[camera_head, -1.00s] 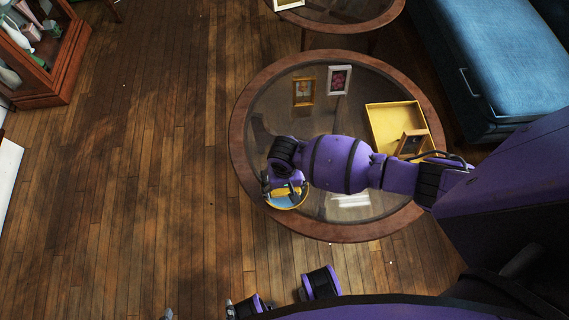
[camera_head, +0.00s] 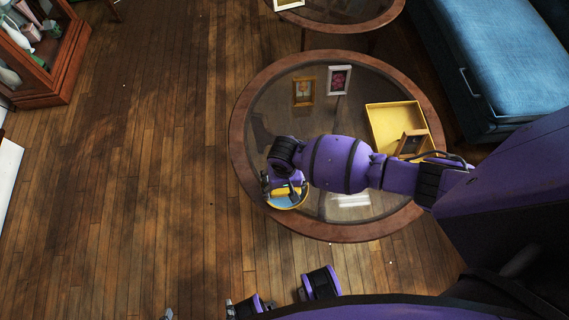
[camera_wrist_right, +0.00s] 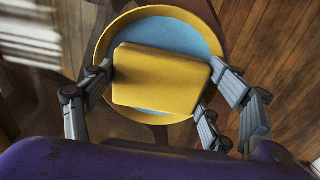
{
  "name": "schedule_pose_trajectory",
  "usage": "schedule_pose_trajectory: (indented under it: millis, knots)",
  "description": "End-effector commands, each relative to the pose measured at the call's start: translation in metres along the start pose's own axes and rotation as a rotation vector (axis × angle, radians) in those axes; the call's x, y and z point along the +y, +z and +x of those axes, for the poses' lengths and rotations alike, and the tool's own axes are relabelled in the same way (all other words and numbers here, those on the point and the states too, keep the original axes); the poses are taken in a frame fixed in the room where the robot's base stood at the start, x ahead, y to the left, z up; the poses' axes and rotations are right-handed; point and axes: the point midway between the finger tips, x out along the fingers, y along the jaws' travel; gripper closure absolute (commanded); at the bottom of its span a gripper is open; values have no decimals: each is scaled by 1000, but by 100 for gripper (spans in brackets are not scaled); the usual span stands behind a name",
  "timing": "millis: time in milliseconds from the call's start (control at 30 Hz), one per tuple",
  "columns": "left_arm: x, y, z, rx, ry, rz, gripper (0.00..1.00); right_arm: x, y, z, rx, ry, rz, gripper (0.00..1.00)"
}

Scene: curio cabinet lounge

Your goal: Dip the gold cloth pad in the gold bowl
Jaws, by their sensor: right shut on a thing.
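The gold cloth pad (camera_wrist_right: 160,82) is a yellow rounded block between the fingers of my right gripper (camera_wrist_right: 163,76) in the right wrist view. The gripper is shut on it. The gold bowl (camera_wrist_right: 106,42), with a blue inside, lies directly behind the pad in that view. I cannot tell whether the pad touches the blue surface. In the head view my right gripper (camera_head: 283,187) is over the gold bowl (camera_head: 291,207), hiding part of it and the pad. Grey and purple parts of mine show at the bottom edge; the left gripper's jaws cannot be made out.
The bowl stands near the front-left rim of a round glass-topped table (camera_head: 237,140). A yellow tray (camera_head: 385,125) with a small frame (camera_head: 411,143) is at the right. A gold frame (camera_head: 303,91) and a white frame (camera_head: 339,80) stand farther back. A blue sofa (camera_head: 510,55) is beyond.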

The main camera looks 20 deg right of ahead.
Motion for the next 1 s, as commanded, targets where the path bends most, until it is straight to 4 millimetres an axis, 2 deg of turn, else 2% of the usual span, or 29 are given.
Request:
schedule_pose_trajectory:
  millis: [233,800,1000]
  knots:
    - [0,-6,-4,6,0,0,0,0,0,-6,0,1,0,43]
    - [-2,-46,-28,50,-3,1,0,0,-1,-42,2,0,1,43]
    - [-3,-55,-33,59,-3,1,0,0,-1,-49,1,0,0,43]
